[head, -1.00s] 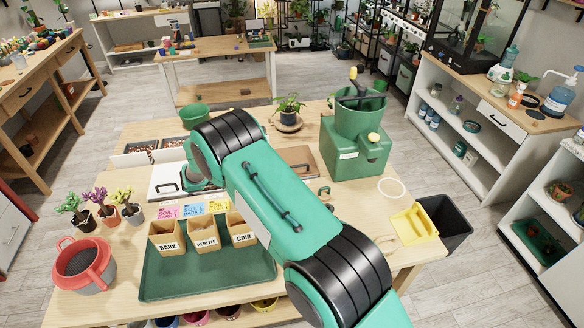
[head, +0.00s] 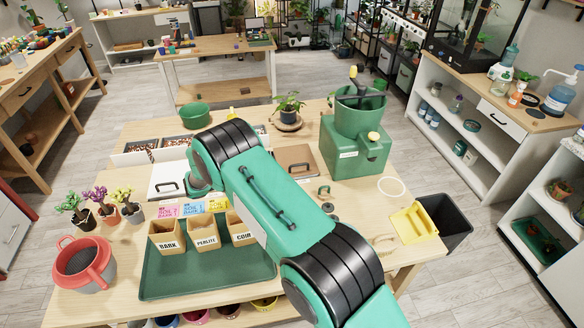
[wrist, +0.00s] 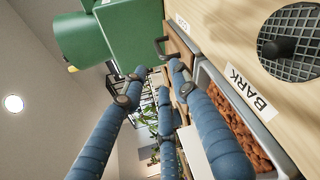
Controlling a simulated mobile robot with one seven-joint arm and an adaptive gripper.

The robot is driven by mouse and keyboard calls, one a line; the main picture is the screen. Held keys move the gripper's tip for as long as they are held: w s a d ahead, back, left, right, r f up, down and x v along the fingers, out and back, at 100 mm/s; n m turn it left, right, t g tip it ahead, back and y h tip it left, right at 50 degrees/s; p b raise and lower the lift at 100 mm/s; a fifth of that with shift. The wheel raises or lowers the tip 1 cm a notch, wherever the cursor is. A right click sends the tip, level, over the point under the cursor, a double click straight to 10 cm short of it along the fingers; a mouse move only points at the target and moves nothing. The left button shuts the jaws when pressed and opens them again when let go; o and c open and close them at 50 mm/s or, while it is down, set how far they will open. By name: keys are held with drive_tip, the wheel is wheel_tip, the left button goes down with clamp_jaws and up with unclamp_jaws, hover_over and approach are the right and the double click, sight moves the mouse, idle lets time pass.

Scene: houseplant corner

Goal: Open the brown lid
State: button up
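The brown lid (head: 289,155) lies flat and closed in the worktop, behind my arm in the head view, with a dark handle (head: 300,166) near its front edge. In the wrist view a brown panel (wrist: 181,46) with a dark handle (wrist: 162,47) shows beyond the fingers; it looks like the same lid. My gripper (wrist: 154,80) has its blue fingers spread, with nothing between the tips. The tips appear close to the handle in the picture, but I cannot tell whether they touch it. My arm hides the gripper in the head view.
The green machine (head: 354,140) stands right of the lid, and a potted plant (head: 288,108) stands behind it. A white lid (head: 167,181) with a handle lies to the left. A bark-filled bin (wrist: 240,118) is beside the fingers. The green tray (head: 205,270) holds labelled boxes.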

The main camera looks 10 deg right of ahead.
sight(293, 166)
drive_tip(key=b+x, duration=0.1)
drive_tip(key=x, duration=1.1)
drive_tip(key=shift+f+b, duration=0.1)
drive_tip(key=shift+b, duration=0.2)
drive_tip(key=shift+f, duration=0.1)
clamp_jaws()
